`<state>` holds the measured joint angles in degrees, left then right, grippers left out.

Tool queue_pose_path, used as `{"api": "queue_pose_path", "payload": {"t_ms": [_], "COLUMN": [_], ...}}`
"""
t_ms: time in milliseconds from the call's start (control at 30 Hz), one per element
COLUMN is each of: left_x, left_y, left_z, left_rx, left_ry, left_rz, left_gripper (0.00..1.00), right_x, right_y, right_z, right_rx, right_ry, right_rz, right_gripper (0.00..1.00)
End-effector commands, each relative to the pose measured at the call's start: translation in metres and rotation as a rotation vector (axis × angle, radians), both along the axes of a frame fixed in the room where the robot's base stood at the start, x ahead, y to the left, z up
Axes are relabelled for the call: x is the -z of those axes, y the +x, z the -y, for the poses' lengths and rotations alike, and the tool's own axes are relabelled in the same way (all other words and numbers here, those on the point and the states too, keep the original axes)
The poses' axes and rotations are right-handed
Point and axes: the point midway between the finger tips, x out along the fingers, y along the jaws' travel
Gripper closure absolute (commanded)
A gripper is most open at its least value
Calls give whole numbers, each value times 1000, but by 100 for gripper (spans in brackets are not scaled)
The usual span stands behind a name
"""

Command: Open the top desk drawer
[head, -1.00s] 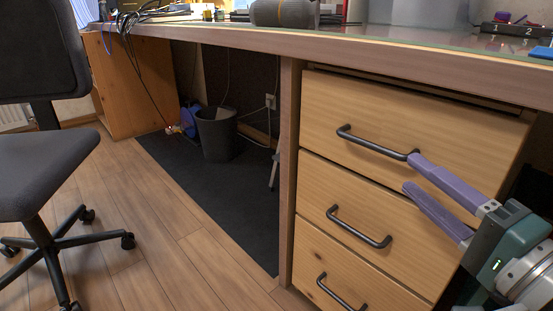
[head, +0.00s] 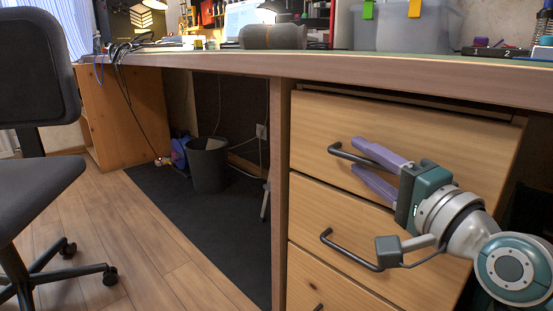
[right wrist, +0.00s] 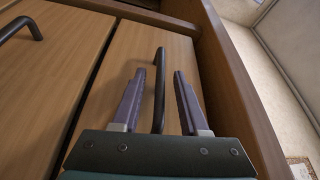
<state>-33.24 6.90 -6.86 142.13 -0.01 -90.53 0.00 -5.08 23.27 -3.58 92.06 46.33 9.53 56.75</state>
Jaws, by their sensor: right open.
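The top drawer (head: 450,142) is a light wooden front under the desktop, flush with the unit, and looks shut. Its dark bar handle (head: 345,152) is partly hidden behind my right gripper (head: 354,156) in the head view. In the right wrist view the top drawer's handle (right wrist: 159,85) runs between the two purple fingers of the open right gripper (right wrist: 165,75), nearer the right finger in places. I cannot tell whether either finger touches it. My left gripper is not in view.
The middle drawer handle (head: 350,250) lies just below my right wrist. The desktop edge (head: 420,75) overhangs the drawers. An office chair (head: 40,90) stands at the left, and a dark bin (head: 208,165) stands under the desk. The floor between is clear.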

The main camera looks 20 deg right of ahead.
Motion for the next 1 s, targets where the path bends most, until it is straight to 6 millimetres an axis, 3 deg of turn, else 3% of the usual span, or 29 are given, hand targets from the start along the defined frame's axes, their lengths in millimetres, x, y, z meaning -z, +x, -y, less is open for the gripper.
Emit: {"api": "queue_pose_path", "payload": {"t_ms": [100,467,1000], "left_x": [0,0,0], "left_y": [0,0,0], "left_z": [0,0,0], "left_rx": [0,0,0], "left_ry": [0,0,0], "left_rz": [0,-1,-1], "left_gripper": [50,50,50], "right_x": [0,0,0], "right_y": [0,0,0], "right_z": [0,0,0], "right_rx": [0,0,0], "right_ry": [0,0,0], "right_rz": [0,0,0], "right_gripper": [59,99,100]}}
